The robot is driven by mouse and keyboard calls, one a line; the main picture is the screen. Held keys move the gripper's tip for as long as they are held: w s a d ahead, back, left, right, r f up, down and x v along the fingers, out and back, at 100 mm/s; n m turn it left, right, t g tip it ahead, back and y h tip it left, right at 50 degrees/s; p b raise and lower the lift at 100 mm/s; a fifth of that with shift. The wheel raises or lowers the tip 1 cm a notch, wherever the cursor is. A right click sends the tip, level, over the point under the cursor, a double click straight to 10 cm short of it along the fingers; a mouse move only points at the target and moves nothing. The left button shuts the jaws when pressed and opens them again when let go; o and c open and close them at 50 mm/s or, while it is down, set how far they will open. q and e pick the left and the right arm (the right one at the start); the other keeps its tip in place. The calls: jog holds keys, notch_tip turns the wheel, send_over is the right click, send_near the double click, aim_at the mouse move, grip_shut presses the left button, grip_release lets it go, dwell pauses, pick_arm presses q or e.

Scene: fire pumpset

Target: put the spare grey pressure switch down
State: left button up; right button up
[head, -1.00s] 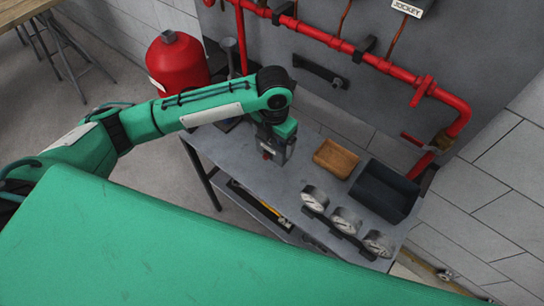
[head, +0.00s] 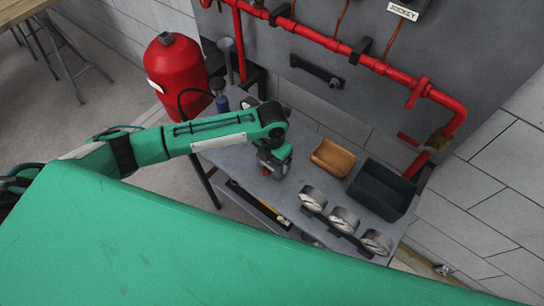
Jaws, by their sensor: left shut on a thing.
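My left gripper (head: 273,155) points down over the middle of the grey metal table (head: 235,165). It is shut on the grey pressure switch (head: 276,167), a small grey piece with a red spot low on its left side. The wrist hides much of the switch. It is low, close to the tabletop, but I cannot tell whether it touches. The fingertips are too small to make out clearly. My right gripper is not in view.
Right of the gripper are a wooden tray (head: 347,148) and a dark bin (head: 365,204). Several round gauges (head: 344,220) stand along the front right. A red tank (head: 178,75) stands at the back left. Red pipe (head: 345,49) runs along the panel behind.

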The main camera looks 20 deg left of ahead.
pick_arm(q)
jog(key=shift+f, duration=0.1)
jog(key=o, duration=1.1)
jog(key=shift+c, duration=0.2)
notch_tip(320, 180, up, 12)
jog(key=b, duration=0.2)
jog(key=shift+b, duration=0.3)
